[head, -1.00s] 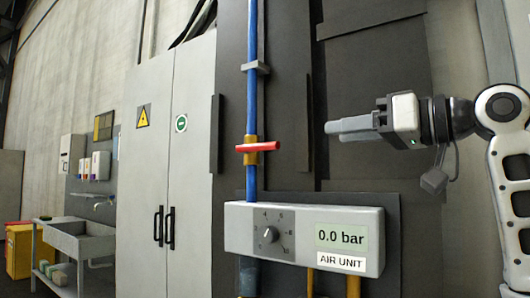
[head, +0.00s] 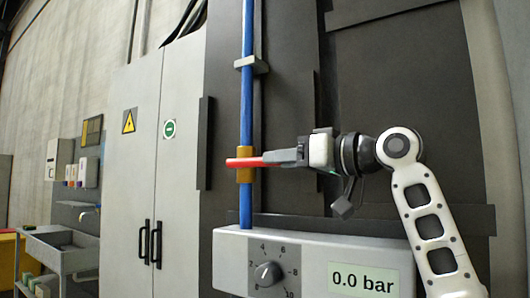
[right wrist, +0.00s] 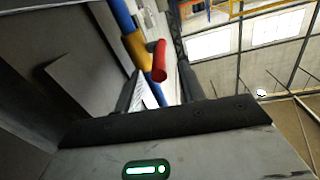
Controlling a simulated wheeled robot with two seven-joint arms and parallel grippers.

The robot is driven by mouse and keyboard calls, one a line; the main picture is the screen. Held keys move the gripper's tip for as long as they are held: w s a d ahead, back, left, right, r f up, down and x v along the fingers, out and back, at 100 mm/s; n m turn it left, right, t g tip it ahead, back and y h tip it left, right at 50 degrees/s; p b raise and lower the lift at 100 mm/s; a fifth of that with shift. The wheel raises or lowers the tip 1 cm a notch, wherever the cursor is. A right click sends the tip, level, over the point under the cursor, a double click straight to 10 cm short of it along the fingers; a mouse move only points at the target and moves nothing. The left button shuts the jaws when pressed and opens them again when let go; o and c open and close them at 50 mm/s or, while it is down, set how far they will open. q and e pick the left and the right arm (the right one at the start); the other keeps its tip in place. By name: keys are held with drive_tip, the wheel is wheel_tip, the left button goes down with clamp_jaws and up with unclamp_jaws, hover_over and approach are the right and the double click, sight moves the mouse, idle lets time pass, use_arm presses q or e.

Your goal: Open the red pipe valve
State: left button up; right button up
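The red valve handle (head: 240,162) lies horizontal across a brass valve body (head: 245,176) on the vertical blue pipe (head: 246,100). My right gripper (head: 273,157) comes from the right, its fingers level with the handle's right end. In the right wrist view, the red handle (right wrist: 160,62) points towards the camera between the two finger tips, with gaps at its sides, so the gripper looks open. The brass body (right wrist: 136,50) and blue pipe (right wrist: 123,15) show behind it. My left gripper is not in view.
Below the valve, a grey air unit (head: 230,265) juts out, with a dial (head: 268,273) and a display (head: 363,281) reading 0.0 bar. Dark panels stand behind the pipe. A grey cabinet (head: 135,190) and a sink (head: 60,250) are at left.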

sight(256, 163)
drive_tip(key=p+x, duration=0.1)
drive_tip(key=x, duration=0.3)
drive_tip(key=shift+w, duration=0.1)
drive_tip(key=shift+w+a, duration=0.25)
drive_tip(key=shift+a, duration=0.05)
